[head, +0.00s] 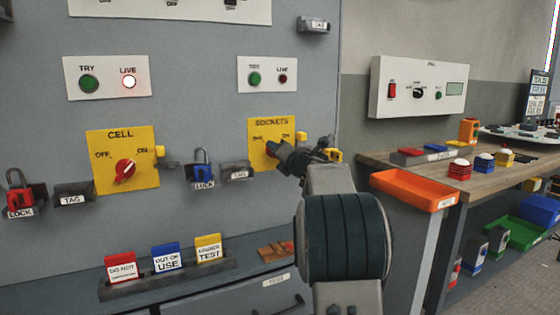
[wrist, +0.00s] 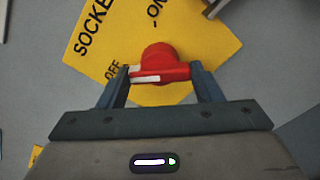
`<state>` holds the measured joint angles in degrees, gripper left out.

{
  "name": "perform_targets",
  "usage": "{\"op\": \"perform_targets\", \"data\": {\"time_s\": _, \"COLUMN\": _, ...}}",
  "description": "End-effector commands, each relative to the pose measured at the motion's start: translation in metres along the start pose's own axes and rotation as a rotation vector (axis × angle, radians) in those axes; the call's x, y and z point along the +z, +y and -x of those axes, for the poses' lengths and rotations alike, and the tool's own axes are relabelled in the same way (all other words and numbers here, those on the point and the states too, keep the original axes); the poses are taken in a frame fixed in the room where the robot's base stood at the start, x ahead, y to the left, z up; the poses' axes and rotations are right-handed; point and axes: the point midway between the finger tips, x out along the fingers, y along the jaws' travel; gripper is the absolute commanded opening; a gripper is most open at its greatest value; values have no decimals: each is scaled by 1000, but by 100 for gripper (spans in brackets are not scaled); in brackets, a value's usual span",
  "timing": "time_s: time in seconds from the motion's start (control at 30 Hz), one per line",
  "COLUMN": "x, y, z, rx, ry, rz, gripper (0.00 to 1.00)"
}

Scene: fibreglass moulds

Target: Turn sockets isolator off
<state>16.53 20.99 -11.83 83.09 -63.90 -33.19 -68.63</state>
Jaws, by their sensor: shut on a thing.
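The sockets isolator is a yellow plate (head: 260,128) on the grey panel in the head view; it also shows tilted in the wrist view (wrist: 195,42). My gripper (wrist: 160,74) is shut on its red knob (wrist: 158,60), one finger at each end of the handle. The white mark on the handle points left in the wrist view, towards the OFF label (wrist: 112,70); the ON label (wrist: 154,10) is above. In the head view my gripper (head: 277,153) hides most of the knob. The sockets LIVE lamp (head: 283,78) is dark red, unlit.
Left of it is the CELL isolator (head: 112,178), its LIVE lamp (head: 129,82) lit. A blue lock (head: 203,165) and a tag holder (head: 237,172) sit beside the sockets plate. An orange tray (head: 415,188) juts from the bench at right. Signs (head: 166,258) stand on a low rack.

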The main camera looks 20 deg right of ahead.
Motion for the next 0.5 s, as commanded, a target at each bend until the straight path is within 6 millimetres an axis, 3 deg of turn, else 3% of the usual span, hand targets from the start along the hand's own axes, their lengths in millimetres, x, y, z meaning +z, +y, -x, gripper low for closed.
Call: {"op": "perform_targets", "data": {"time_s": 0.5, "x": 0, "y": -1, "z": 0, "rx": -1, "ry": 1, "rz": 51, "gripper": 36}}
